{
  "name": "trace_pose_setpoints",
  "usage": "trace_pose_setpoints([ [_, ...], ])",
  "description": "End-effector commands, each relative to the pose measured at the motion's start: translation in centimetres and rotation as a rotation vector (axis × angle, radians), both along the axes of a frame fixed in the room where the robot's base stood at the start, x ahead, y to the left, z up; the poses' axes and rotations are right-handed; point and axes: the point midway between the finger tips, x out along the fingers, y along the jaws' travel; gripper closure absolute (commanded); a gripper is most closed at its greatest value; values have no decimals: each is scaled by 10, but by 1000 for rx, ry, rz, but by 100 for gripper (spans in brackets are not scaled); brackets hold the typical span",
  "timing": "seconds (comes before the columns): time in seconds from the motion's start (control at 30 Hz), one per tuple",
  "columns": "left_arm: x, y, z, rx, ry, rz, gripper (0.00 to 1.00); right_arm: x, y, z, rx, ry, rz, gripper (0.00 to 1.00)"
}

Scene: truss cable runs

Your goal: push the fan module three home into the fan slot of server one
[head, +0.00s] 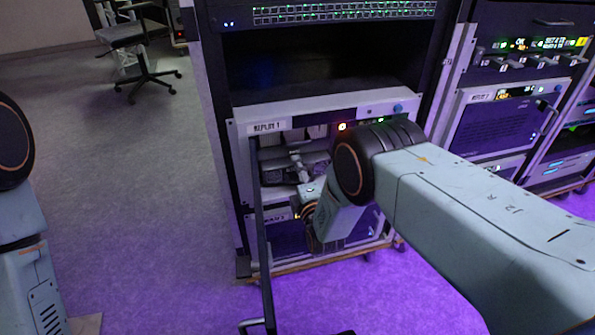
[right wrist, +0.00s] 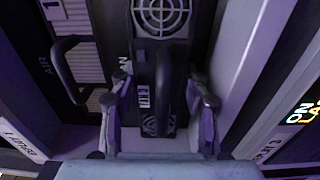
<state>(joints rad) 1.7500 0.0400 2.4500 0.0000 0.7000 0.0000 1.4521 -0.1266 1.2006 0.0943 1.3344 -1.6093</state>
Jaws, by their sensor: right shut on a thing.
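Server one (head: 300,112) is the grey-framed unit in the middle rack, its front open on a dark bay. My right arm reaches across from the right, and my right gripper (head: 300,168) is at this bay, partly hidden by its own wrist. In the right wrist view the right gripper (right wrist: 160,108) is shut on the dark handle of the fan module three (right wrist: 143,95). The module's round grille (right wrist: 160,15) faces the camera, and a FAN marking lies beside it. How deep the module sits in its slot cannot be told. My left gripper is out of view.
A dark door edge (head: 262,230) stands out along the server's left side. A second handle (right wrist: 70,70) is left of the module. Another rack (head: 510,120) stands at the right. A chair (head: 135,45) is far back left; the floor between is clear.

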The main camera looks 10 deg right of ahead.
Motion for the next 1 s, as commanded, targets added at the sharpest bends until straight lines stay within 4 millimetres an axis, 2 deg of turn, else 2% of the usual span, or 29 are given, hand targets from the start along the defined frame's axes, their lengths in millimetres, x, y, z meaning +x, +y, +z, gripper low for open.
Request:
trace_pose_setpoints([
  [0.37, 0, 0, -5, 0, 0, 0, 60, 8, 0, 2, 0, -8, 0, 100],
  [0.4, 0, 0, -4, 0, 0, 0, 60, 8, 0, 2, 0, -6, 0, 51],
  [0.7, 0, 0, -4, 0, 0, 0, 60, 7, 0, 1, 0, -3, 0, 27],
  [1.0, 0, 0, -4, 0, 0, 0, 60, 5, 0, -2, 0, 5, 0, 27],
])
